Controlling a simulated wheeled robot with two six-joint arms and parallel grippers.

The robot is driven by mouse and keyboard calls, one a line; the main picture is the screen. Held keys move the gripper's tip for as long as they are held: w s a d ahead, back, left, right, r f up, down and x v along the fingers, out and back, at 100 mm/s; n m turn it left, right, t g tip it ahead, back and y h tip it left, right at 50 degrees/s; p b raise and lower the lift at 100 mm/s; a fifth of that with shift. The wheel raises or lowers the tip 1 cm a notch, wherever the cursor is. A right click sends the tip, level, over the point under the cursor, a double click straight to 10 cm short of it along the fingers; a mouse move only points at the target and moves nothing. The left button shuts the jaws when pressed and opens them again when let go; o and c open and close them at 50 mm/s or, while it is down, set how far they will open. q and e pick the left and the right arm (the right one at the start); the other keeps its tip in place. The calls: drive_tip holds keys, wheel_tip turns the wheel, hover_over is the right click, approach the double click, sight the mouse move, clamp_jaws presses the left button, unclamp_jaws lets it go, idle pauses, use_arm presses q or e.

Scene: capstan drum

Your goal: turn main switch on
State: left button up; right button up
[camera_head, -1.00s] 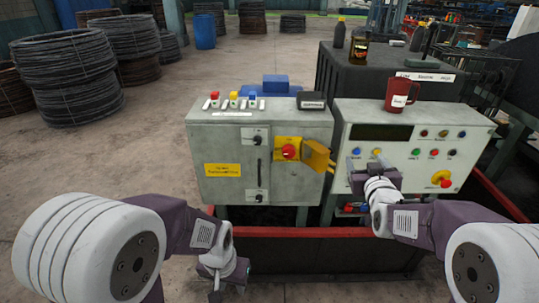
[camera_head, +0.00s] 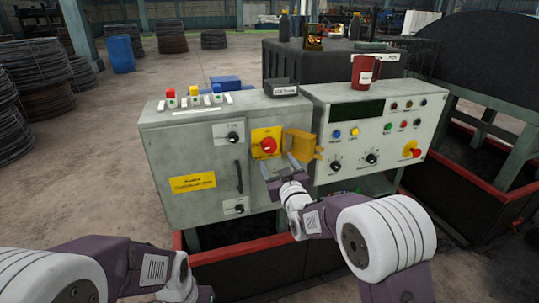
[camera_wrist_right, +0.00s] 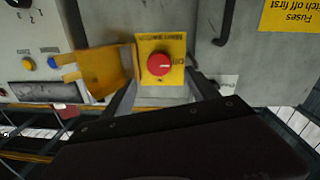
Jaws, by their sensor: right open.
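The main switch is a red rotary knob (camera_head: 268,145) on a yellow plate (camera_head: 259,134) on the front of the grey cabinet (camera_head: 160,150). It also shows in the right wrist view as a red knob (camera_wrist_right: 159,64), with "Main switch" lettering on its plate. A yellow hinged guard (camera_head: 301,144) stands swung open to the right of the knob. My right gripper (camera_head: 282,168) is open and empty, just below and in front of the knob; in the right wrist view its fingers (camera_wrist_right: 160,92) straddle the plate's lower part. My left arm shows at the lower left; its fingers are out of view.
The control panel (camera_head: 385,110) with knobs, coloured buttons and a red emergency stop (camera_head: 411,149) stands to the right. A red mug (camera_head: 365,72) and a dark tray (camera_head: 281,92) sit on top. A red-rimmed trough edge (camera_head: 240,252) runs below.

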sight(270, 148)
drive_tip(key=x, duration=0.9)
drive_tip(key=shift+d, duration=0.15)
drive_tip(key=c, duration=1.4)
